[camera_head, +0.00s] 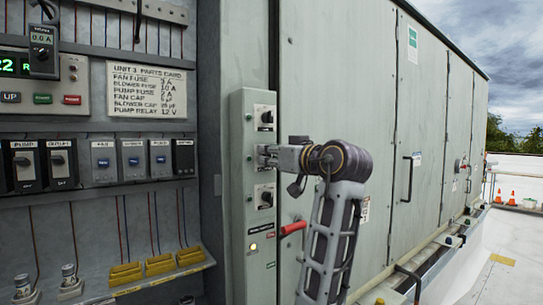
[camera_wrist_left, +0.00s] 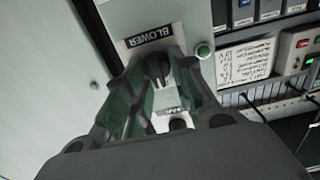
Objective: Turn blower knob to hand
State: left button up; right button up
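In the left wrist view, a black knob (camera_wrist_left: 158,68) sits on a pale plate beside a BLOWER label (camera_wrist_left: 150,35). The fingers of my left gripper (camera_wrist_left: 160,75) lie on either side of this knob, with their tips close to it. I cannot tell whether they touch it. In the head view, my left gripper (camera_head: 272,155) reaches the narrow grey control strip (camera_head: 240,170) from the right and hides most of the middle plate. Other black knobs show above it (camera_head: 267,117) and below it (camera_head: 266,198). My right gripper is not in view.
A red lever handle (camera_head: 293,228) sticks out just below my left gripper. A lit yellowish lamp (camera_head: 253,247) is lower on the strip. An open cabinet with switches and a parts card (camera_head: 148,92) is at the left. Large grey doors (camera_head: 345,75) stand at the right.

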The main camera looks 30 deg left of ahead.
pick_arm(q)
jog(key=shift+c, duration=1.1)
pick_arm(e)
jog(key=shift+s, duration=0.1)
